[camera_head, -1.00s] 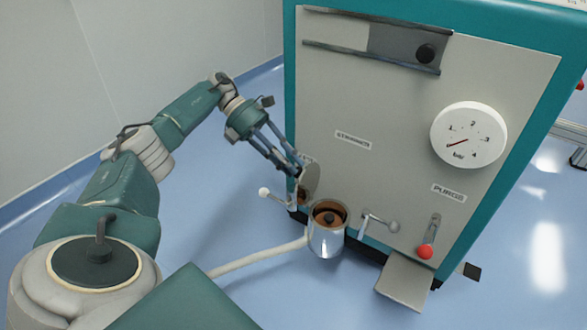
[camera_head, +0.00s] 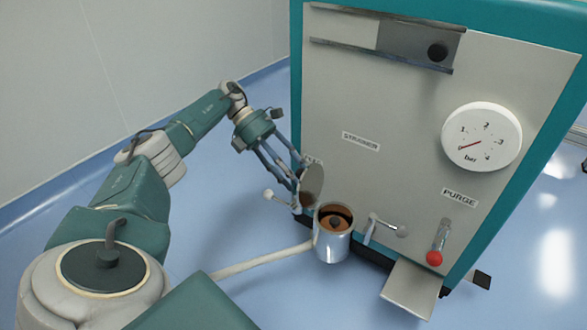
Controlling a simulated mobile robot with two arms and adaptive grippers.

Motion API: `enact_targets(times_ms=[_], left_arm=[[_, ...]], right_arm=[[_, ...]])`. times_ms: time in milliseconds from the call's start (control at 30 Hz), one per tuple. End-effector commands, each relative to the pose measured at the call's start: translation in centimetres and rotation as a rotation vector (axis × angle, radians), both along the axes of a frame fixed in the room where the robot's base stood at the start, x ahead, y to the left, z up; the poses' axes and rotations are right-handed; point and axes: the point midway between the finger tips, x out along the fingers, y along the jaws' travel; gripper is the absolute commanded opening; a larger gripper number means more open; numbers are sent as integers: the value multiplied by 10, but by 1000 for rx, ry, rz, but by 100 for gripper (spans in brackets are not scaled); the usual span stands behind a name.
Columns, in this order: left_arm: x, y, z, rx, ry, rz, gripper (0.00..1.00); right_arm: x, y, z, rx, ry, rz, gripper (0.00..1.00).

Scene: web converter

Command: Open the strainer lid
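The strainer (camera_head: 333,243) is a shiny metal cup low on the machine's front panel. Its top is open, showing a brown inside with a dark knob in the middle. The round metal lid (camera_head: 311,186) stands upright at the cup's left rear, swung off the cup. My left gripper (camera_head: 295,200) comes in from the left, its fingers pointing down at the lid's left side. The fingertips are partly hidden by the lid, so I cannot tell whether they touch or grip it. My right gripper is out of view.
A small lever with a white ball (camera_head: 268,194) sits left of the cup; a metal handle (camera_head: 385,227) is on its right. A red-knobbed purge lever (camera_head: 435,257), a pressure gauge (camera_head: 482,137) and a metal chute (camera_head: 410,290) are further right. A pale hose (camera_head: 262,262) crosses the floor.

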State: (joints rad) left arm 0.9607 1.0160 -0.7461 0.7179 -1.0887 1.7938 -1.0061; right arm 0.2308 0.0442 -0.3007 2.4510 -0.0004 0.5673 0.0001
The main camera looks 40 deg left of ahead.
Motion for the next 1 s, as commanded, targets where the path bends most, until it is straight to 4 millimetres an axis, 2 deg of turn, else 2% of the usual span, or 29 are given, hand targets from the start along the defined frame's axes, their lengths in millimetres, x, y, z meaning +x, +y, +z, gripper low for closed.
enact_targets(times_ms=[367, 800, 1000], left_arm=[[2, 1, 14, -4, -11, 4, 43], [4, 0, 90, -4, -13, 2, 43], [3, 0, 105, -4, -9, 2, 43]], right_arm=[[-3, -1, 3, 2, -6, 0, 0], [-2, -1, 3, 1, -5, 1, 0], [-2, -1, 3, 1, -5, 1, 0]])
